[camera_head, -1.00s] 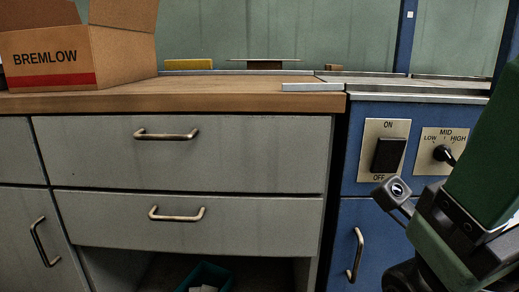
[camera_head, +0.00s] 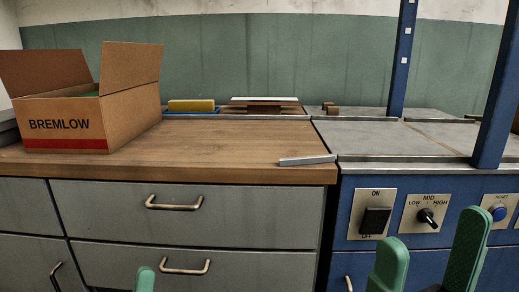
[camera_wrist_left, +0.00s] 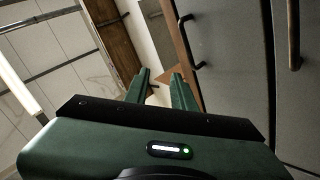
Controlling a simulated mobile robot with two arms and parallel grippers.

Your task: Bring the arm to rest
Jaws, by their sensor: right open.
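My left gripper (camera_wrist_left: 161,74) is open in the left wrist view, with a gap between its two green fingers and nothing held. In the head view, only one green fingertip (camera_head: 145,279) of it shows at the bottom edge, in front of the lower drawer. My right gripper (camera_head: 430,243) is at the lower right of the head view, in front of the blue machine panel. Its two green fingers stand upright and apart, with nothing between them. The rest of both arms is out of the head view.
An open BREMLOW carton (camera_head: 70,118) stands on the wooden counter (camera_head: 220,150) at left. A yellow block (camera_head: 191,105) lies at the back, and a metal bar (camera_head: 306,160) at the front right edge. Grey drawers (camera_head: 210,215) and blue panel controls (camera_head: 376,221) face me.

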